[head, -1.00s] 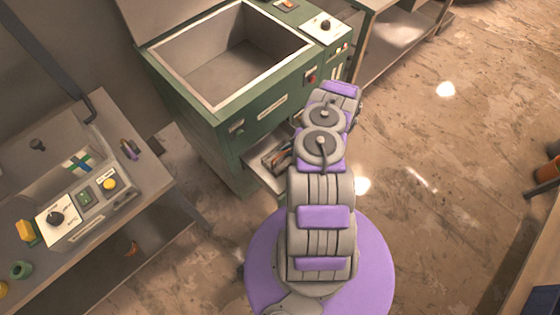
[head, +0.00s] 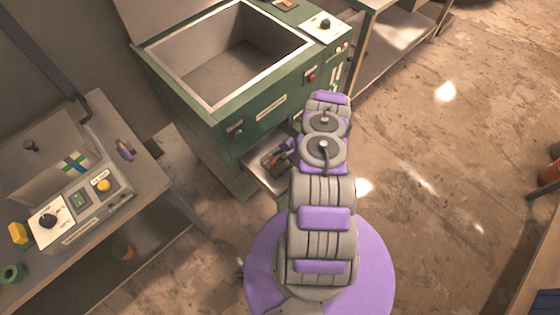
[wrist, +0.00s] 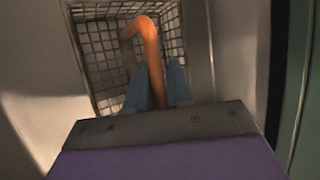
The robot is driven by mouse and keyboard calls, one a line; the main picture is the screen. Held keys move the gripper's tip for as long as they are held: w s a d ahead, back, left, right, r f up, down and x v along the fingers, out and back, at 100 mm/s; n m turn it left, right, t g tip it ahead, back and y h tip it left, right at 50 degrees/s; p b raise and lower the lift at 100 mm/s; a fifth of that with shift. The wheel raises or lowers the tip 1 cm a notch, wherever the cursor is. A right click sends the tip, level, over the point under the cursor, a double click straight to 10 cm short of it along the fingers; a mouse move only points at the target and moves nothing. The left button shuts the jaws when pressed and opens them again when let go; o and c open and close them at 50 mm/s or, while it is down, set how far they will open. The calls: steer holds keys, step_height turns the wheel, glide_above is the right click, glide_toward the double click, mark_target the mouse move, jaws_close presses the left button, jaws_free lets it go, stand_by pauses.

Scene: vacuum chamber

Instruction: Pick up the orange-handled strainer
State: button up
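The strainer's orange handle (wrist: 149,55) shows in the wrist view, bent over at its top, with a metal mesh basket (wrist: 105,55) behind it. My gripper's two blue fingers (wrist: 160,86) stand close on either side of the handle's lower part. Whether they press on it cannot be told. In the head view, the strainer (head: 273,162) is small and dark on a pale ledge low on the front of the green machine. My arm hides part of it there, and my gripper is mostly hidden.
The green machine (head: 262,118) with an open-topped bin stands ahead. Pale ledge surfaces (wrist: 35,110) flank the mesh. A workbench (head: 160,190) with a control panel is on the left. A shelf unit (head: 400,40) stands behind right.

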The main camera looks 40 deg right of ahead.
jaws_close()
